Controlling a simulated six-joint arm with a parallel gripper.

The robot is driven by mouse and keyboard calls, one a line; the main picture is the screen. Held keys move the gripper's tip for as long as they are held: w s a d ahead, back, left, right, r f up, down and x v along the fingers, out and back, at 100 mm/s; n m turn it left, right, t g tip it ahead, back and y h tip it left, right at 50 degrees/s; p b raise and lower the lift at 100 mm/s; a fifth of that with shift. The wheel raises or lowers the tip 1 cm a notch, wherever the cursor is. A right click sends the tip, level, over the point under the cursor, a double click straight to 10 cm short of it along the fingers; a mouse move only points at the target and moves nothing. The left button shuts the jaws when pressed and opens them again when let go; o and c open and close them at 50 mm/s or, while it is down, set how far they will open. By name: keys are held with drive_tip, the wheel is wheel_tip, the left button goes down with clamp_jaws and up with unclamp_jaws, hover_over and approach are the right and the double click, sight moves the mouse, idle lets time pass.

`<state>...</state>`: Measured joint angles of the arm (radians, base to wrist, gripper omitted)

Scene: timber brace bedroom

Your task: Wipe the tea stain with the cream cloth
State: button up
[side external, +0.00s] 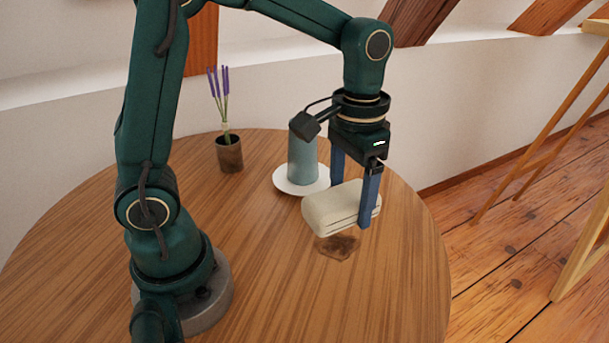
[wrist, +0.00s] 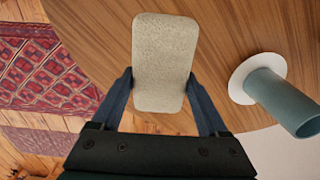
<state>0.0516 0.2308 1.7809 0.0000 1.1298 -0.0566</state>
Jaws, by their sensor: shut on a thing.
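My gripper (side external: 356,200) is shut on the folded cream cloth (side external: 328,208), with one blue finger at each side of it. In the wrist view the cloth (wrist: 164,62) lies between the fingers and reaches ahead of them. The cloth appears to be held a little above the wooden table. The dark brown tea stain (side external: 338,244) shows on the tabletop just below and in front of the cloth in the side view; part of it may be hidden by the cloth. The stain is hidden in the wrist view.
A blue-green cylinder (side external: 303,158) stands on a white saucer (side external: 284,183) close behind the cloth. A brown pot (side external: 230,154) with purple flowers stands at the back left. The round table (side external: 265,262) is bare around the stain. Its edge curves past on the right.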

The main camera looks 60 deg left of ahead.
sight(357, 255)
drive_tip(key=w+f, duration=0.2)
drive_tip(key=w, duration=0.1)
drive_tip(key=shift+d+f, duration=0.15)
drive_tip(key=shift+f, duration=0.1)
drive_tip(key=shift+s+f, duration=0.2)
drive_tip(key=shift+f, duration=4.05)
drive_tip(key=shift+w+a, duration=0.1)
drive_tip(key=shift+a, duration=0.2)
drive_tip(key=shift+c, duration=0.6)
drive_tip(key=shift+a+f, duration=0.1)
drive_tip(key=shift+a, duration=3.35)
drive_tip(key=shift+d, duration=3.75)
drive_tip(key=shift+r, duration=4.1)
drive_tip(key=shift+f, duration=0.2)
